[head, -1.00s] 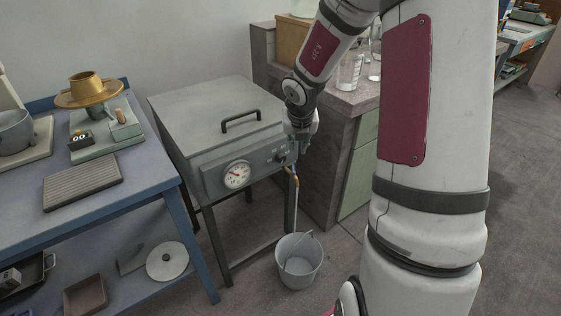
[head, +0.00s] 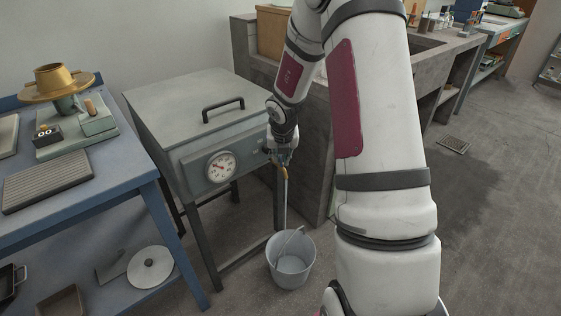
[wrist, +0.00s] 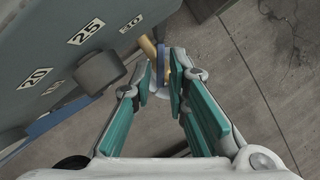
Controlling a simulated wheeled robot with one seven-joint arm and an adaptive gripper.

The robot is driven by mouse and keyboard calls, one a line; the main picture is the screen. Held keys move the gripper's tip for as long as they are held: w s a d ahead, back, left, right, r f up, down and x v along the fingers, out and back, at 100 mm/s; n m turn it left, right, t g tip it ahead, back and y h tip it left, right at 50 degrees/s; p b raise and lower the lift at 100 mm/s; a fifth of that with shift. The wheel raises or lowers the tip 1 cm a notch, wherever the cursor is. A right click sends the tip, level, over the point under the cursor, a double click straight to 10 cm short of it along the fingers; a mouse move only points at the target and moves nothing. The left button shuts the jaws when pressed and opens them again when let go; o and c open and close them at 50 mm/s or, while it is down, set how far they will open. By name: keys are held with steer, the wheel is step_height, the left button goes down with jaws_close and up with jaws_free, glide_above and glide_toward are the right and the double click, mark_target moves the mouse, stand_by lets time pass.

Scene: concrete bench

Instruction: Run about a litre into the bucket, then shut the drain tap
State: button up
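The bucket (head: 290,262) stands upright on the floor below the front of a grey lidded tank (head: 190,120). A brass drain tap (head: 285,173) shows low at the tank's front. A thin pale stream (head: 286,203) runs from it into the bucket. The water level cannot be made out. My gripper (head: 281,150) is at the tank's front right corner, just above the tap. In the wrist view, my gripper (wrist: 161,78) has its teal fingers apart. Brass parts of the tap (wrist: 148,46) show just beyond the fingertips, close to them; contact cannot be told.
The tank carries a round gauge (head: 220,167). In the wrist view a dark knob (wrist: 100,72) sits beside the number labels, left of my fingers. A blue bench (head: 110,188) stands at left and a concrete counter (head: 310,150) behind. Floor at right is open.

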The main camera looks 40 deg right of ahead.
steer(key=shift+w+d+f, duration=0.1)
steer(key=shift+f, duration=0.25)
steer(key=shift+c, duration=0.6)
jaws_close()
